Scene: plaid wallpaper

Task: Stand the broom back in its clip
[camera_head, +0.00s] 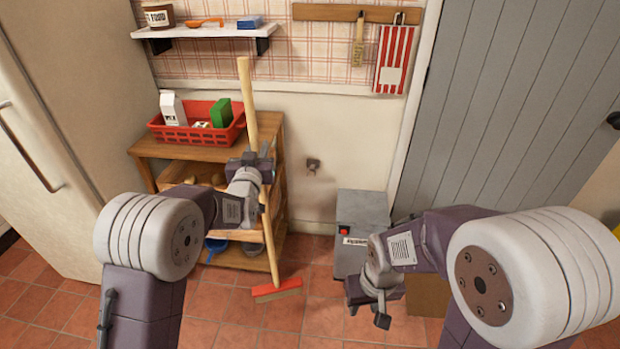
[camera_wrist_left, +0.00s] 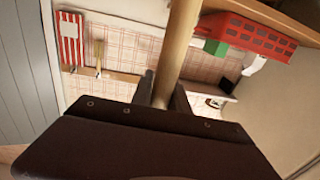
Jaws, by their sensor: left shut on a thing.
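The broom has a pale wooden handle (camera_head: 246,100) and a red head (camera_head: 277,290) low over the tiled floor; I cannot tell if the head touches it. The handle is near upright, its top tilted left. My left gripper (camera_head: 258,166) is shut on the handle around its middle. The left wrist view shows the handle (camera_wrist_left: 180,50) between my left gripper's fingers (camera_wrist_left: 163,92). A small grey fitting (camera_head: 313,164), perhaps the clip, sits on the wall right of the handle. My right gripper (camera_head: 370,304) is empty, low before the grey bin, its fingers apart.
A wooden shelf unit (camera_head: 160,149) with a red basket (camera_head: 160,131) stands directly behind the broom. A grey bin (camera_head: 362,207) stands against the wall to the right. A wall shelf (camera_head: 200,31) and a peg rail (camera_head: 325,13) are above. Bare wall lies between shelf unit and bin.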

